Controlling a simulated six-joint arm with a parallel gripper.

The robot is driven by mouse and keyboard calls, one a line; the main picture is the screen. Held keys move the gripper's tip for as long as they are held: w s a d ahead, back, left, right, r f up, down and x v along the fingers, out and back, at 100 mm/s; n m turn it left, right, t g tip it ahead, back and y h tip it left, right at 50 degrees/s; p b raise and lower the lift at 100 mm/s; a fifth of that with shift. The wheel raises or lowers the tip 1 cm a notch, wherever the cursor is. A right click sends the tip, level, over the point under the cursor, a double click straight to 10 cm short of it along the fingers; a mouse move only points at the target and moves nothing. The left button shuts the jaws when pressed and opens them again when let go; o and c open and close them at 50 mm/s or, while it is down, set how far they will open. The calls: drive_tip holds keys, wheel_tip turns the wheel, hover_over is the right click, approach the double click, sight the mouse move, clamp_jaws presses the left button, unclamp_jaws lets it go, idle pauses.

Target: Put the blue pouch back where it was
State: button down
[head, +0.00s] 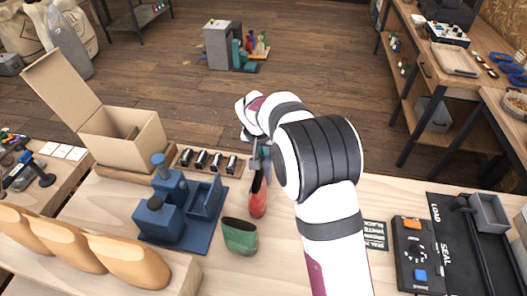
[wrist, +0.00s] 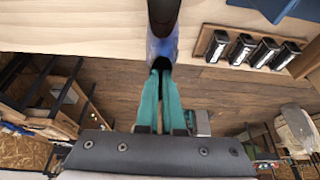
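My gripper (wrist: 161,72) shows teal fingers in the wrist view, close together on a blue pouch (wrist: 160,47). In the head view my gripper (head: 264,150) is beyond the red pouch, partly hidden by my arm, and the blue pouch is hard to make out. A red pouch (head: 258,200) stands upright on the table, its dark mouth open. A green pouch (head: 240,237) stands nearer, to the lower left of the red one. Whether the blue pouch touches the table or the red pouch cannot be told.
A blue fixture (head: 185,212) with blocks stands left of the pouches. Behind it is a wooden rack (head: 183,152) of several black labelled pieces. An open cardboard box (head: 120,135) stands at the left. A black device (head: 418,255) and a dark LOAD/SEAL mat (head: 440,215) lie at the right.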

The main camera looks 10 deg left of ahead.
drive_tip(key=shift+f, duration=0.4)
drive_tip(key=c, duration=1)
unclamp_jaws()
drive_tip(key=shift+c, duration=0.2)
